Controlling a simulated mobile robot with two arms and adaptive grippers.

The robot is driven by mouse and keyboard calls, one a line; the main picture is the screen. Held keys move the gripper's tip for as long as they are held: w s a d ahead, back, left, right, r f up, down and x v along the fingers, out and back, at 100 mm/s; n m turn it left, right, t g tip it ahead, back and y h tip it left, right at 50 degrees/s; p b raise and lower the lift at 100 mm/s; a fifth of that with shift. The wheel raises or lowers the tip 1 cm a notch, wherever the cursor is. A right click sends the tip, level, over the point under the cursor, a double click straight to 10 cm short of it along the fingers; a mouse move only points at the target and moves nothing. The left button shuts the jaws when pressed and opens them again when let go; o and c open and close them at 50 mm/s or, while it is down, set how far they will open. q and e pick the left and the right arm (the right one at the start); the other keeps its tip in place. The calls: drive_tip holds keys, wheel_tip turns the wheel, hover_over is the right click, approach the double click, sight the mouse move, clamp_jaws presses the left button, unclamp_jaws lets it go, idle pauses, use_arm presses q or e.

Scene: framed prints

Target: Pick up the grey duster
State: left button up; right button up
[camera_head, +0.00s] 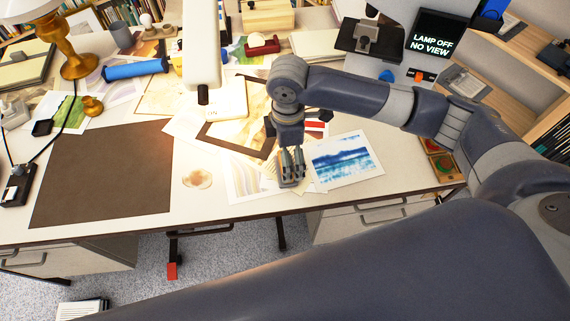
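My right gripper (292,172) reaches in from the right and points down over the front middle of the desk, above loose papers. Its fingers look close together. A small grey patch shows at the fingertips, and I cannot tell whether it is part of the fingers or a thing between them. I cannot make out a grey duster for certain anywhere in view. My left gripper is not in view.
A blue landscape print (343,158) lies just right of my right gripper. A brown mat (105,175) covers the desk's left front. A white upright device (201,45) stands behind left. Back: blue roll (135,69), brass lamp (75,55), screen reading "LAMP OFF NO VIEW" (432,43).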

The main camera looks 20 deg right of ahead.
drive_tip(key=shift+w+f, duration=0.1)
drive_tip(key=shift+f, duration=0.35)
drive_tip(key=shift+w+f, duration=0.15)
drive_tip(key=shift+f, duration=0.15)
drive_tip(key=f, duration=0.4)
drive_tip(key=shift+w+f, duration=0.2)
drive_tip(key=shift+w, duration=0.15)
drive_tip(key=shift+f, duration=0.25)
drive_tip(key=shift+c, duration=1.1)
drive_tip(key=c, duration=0.4)
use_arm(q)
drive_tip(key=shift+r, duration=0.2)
use_arm(e)
drive_tip(key=c, duration=0.5)
